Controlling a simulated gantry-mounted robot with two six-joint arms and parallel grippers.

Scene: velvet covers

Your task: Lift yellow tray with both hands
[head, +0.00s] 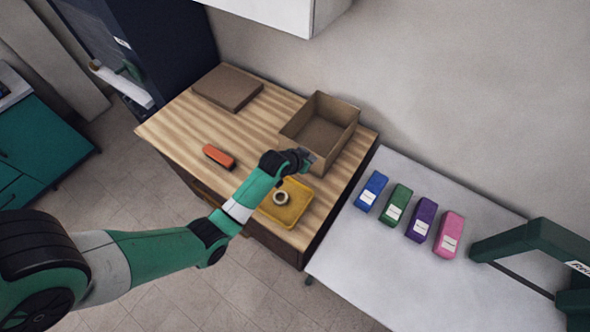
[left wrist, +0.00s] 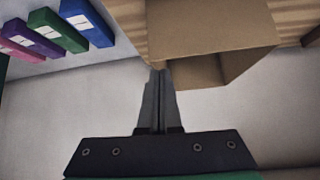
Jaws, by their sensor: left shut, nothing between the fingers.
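The yellow tray (head: 298,208) lies on the wooden-topped table with a small pale ring-shaped roll (head: 281,198) on it. My left forearm crosses above the tray and hides part of its left side. My left gripper (head: 307,158) is beyond the tray, by the near wall of an open cardboard box. Its fingers also show in the left wrist view (left wrist: 159,72), shut and empty, their tips appearing close to the box (left wrist: 210,28). The tray does not show in the left wrist view. My right gripper is not in view.
The open cardboard box (head: 337,108) stands behind the tray. A flat brown box (head: 228,88) and an orange object (head: 218,156) lie further left on the table (head: 178,122). Several coloured packets (head: 396,205) and a dark green frame (head: 535,240) are at the right white table.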

